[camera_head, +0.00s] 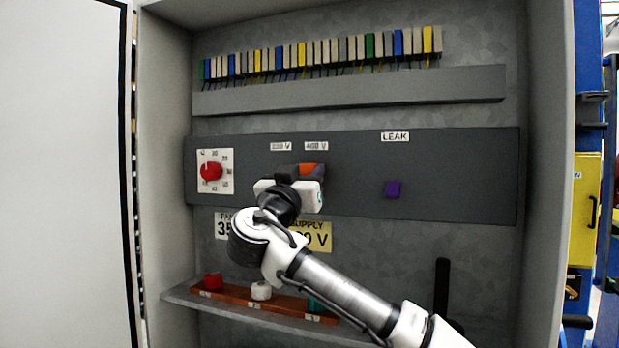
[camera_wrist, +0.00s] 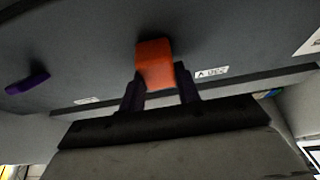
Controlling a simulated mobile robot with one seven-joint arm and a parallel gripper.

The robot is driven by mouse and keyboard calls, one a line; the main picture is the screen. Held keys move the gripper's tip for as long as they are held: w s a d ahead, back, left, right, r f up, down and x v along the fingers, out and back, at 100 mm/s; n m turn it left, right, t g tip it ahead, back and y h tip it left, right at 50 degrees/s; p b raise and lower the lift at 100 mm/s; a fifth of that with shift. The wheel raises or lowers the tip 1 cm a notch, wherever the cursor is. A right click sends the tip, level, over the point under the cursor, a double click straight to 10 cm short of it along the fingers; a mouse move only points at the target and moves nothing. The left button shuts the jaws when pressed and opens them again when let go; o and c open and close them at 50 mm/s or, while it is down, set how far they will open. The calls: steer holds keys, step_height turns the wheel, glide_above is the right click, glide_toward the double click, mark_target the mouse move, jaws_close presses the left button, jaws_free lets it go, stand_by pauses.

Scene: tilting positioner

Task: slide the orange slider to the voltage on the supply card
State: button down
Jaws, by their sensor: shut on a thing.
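The orange slider (camera_head: 308,169) is on the dark panel, just below the 400 V label (camera_head: 316,146) and to the right of below the 230 V label (camera_head: 281,146). My gripper (camera_head: 306,176) is in front of it and hides part of it. In the wrist view the slider (camera_wrist: 155,62) sits between the two dark fingers of my gripper (camera_wrist: 160,90), which is shut on it. The yellow supply card (camera_head: 318,237) is below the panel; my arm covers its first digits, and only "0 V" at the end reads clearly.
A red knob (camera_head: 210,171) with a dial is at the panel's left. A purple block (camera_head: 392,189) is under the LEAK label (camera_head: 395,137) at right. A shelf below holds red (camera_head: 212,281) and white (camera_head: 261,291) knobs. Cabinet walls bound both sides.

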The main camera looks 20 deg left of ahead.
mark_target(279, 165)
steer(key=shift+s+a+r+b, duration=0.15)
steer(key=shift+a+r+b, duration=0.1)
steer(key=shift+a+b, duration=0.5)
steer(key=shift+s+a+r+b, duration=0.1)
steer(key=shift+a+r+b, duration=0.1)
steer(key=shift+a+b, duration=0.5)
steer(key=shift+w+a, duration=0.1)
steer(key=shift+a, duration=0.2)
steer(key=a, duration=0.3)
steer(key=shift+w+a+f, duration=0.25)
steer(key=shift+a, duration=0.1)
steer(key=shift+a+f, duration=0.1)
steer(key=shift+a, duration=0.15)
steer(key=shift+f, duration=0.1)
steer(key=c, duration=1)
jaws_free()
steer(key=shift+a, duration=0.2)
steer(key=shift+d, duration=0.1)
steer(key=shift+s+f, duration=0.1)
